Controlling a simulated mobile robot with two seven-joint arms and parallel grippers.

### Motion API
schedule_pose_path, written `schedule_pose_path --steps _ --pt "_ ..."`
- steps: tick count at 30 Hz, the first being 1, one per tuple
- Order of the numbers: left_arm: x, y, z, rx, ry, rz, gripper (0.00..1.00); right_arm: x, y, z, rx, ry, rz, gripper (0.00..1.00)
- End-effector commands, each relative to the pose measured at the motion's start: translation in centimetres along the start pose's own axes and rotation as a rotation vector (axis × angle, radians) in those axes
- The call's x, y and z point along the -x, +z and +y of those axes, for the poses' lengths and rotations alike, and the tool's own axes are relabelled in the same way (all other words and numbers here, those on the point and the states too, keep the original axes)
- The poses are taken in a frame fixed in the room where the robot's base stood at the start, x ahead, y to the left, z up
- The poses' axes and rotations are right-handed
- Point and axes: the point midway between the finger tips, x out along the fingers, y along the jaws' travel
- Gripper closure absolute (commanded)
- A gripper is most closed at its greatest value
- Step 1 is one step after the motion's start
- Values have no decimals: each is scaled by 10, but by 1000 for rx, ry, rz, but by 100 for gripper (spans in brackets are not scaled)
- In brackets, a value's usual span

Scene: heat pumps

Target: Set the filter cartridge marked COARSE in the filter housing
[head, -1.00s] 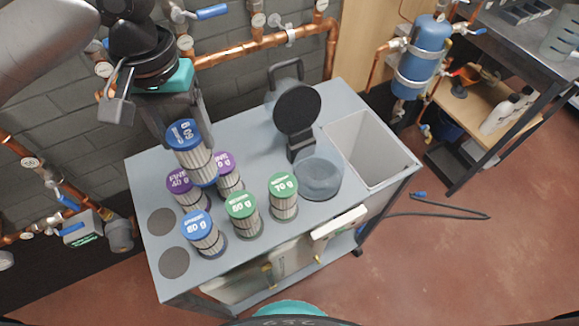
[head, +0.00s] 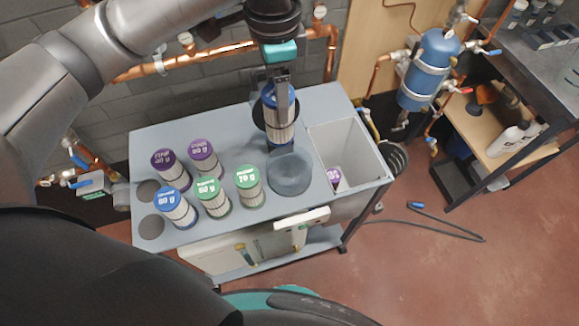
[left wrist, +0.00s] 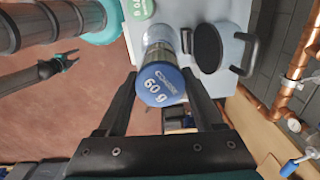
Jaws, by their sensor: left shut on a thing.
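My left gripper (head: 282,88) is shut on a blue-capped cartridge (head: 281,125), whose cap reads COARSE 60 g in the left wrist view (left wrist: 158,86). It hangs upright above the back of the round grey filter housing (head: 290,174), in front of its raised black lid. The lid shows clear in the left wrist view (left wrist: 207,47); the held cartridge mostly hides the housing there. Another blue cartridge (head: 175,207) stands on the bench at left. What looks like my right gripper (left wrist: 69,59) is small in the left wrist view; its fingers are unclear.
Two purple FINE cartridges (head: 203,158) and two green ones (head: 248,186) stand on the grey bench (head: 230,118). A grey bin (head: 356,145) at the bench's right holds a purple-capped item (head: 334,177). Copper pipes run behind. The bench between cartridges and lid is clear.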

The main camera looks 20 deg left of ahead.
Motion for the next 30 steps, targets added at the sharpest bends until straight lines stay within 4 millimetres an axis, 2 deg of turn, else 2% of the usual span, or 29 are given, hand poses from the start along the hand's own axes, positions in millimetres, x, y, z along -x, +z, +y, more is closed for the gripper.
schedule_pose_path --steps 1,6,10,15,17,20,30 --pt "9 -4 -1 -83 3 2 100 11 -1 -1 1 -2 1 47" --pt "17 -13 -3 -334 9 -1 100 26 -2 2 3 2 0 47" --pt "20 -17 -4 -462 14 -3 100 32 -2 5 5 7 -1 47" --pt "16 -19 -5 -535 16 -4 100 34 -2 8 6 10 -2 47" --pt "7 -19 -4 -542 19 -6 100 33 -1 9 6 11 -2 47" --pt "-16 -18 -3 -543 21 -7 100 28 -1 9 5 11 -2 47" --pt "-106 -17 -2 -541 19 -7 100 15 0 9 4 12 -2 47"
